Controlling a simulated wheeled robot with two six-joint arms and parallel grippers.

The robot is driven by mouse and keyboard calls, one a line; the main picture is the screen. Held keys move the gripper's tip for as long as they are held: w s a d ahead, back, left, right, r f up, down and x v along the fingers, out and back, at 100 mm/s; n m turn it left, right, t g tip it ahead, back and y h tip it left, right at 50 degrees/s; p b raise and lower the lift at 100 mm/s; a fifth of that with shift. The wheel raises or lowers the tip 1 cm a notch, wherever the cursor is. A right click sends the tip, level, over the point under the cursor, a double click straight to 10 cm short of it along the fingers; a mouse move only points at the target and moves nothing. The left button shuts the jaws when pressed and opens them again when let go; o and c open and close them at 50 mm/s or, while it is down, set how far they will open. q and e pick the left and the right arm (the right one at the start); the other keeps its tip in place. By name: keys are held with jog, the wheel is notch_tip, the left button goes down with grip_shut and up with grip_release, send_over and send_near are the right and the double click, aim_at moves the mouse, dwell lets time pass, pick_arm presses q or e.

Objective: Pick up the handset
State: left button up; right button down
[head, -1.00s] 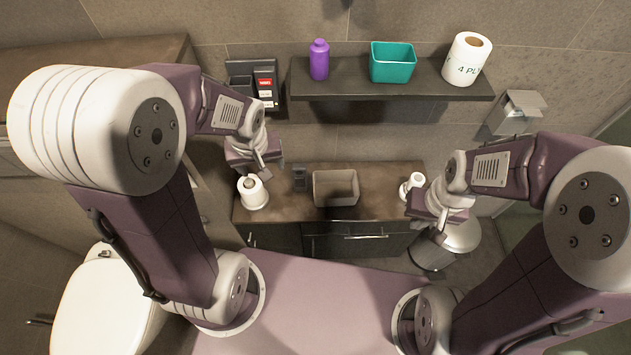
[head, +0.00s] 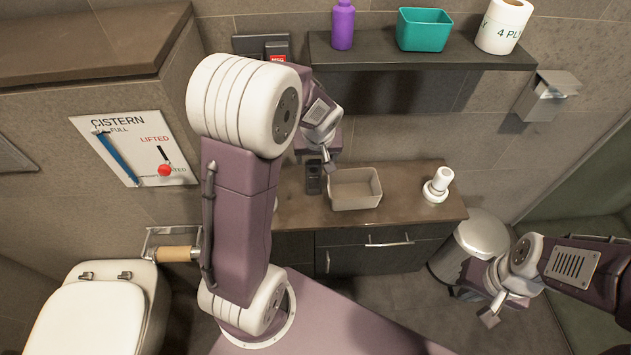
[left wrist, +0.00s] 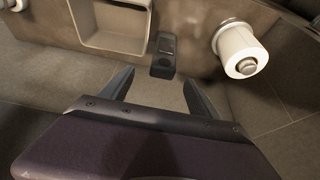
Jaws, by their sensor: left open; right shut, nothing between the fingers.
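A small dark upright device (head: 314,178), which looks like the handset, is on the brown counter between the tray and a white roll. It also shows in the left wrist view (left wrist: 163,55), just beyond the fingers. My left gripper (head: 328,162) is above the counter beside the device in the head view. In the left wrist view its two fingers (left wrist: 157,88) are apart with nothing between them. The device is not touched, as far as I can see. My right gripper (head: 489,318) is shut and empty, in front of the bin, away from the counter.
A beige tray (head: 355,203) stands right beside the device. A white roll (left wrist: 245,52) stands on its other side, mostly hidden by my arm in the head view. A white item (head: 438,186) is at the counter's right end. A shelf (head: 420,55) hangs above. A metal bin (head: 474,240) stands right.

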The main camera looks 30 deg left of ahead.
aim_at(314, 164)
pick_arm(q)
jog(key=b+x, duration=0.1)
jog(key=x, duration=0.5)
jog(key=b+x, duration=0.1)
jog(key=x, duration=0.1)
jog(key=shift+s+a+f, duration=0.15)
jog(key=shift+s+a, duration=0.05)
jog(key=shift+a, duration=0.15)
jog(key=shift+w+a+f, duration=0.1)
jog(key=shift+w+f, duration=0.15)
jog(key=shift+f, duration=0.05)
jog(key=shift+r, duration=0.15)
jog(key=shift+c, duration=0.9)
grip_shut()
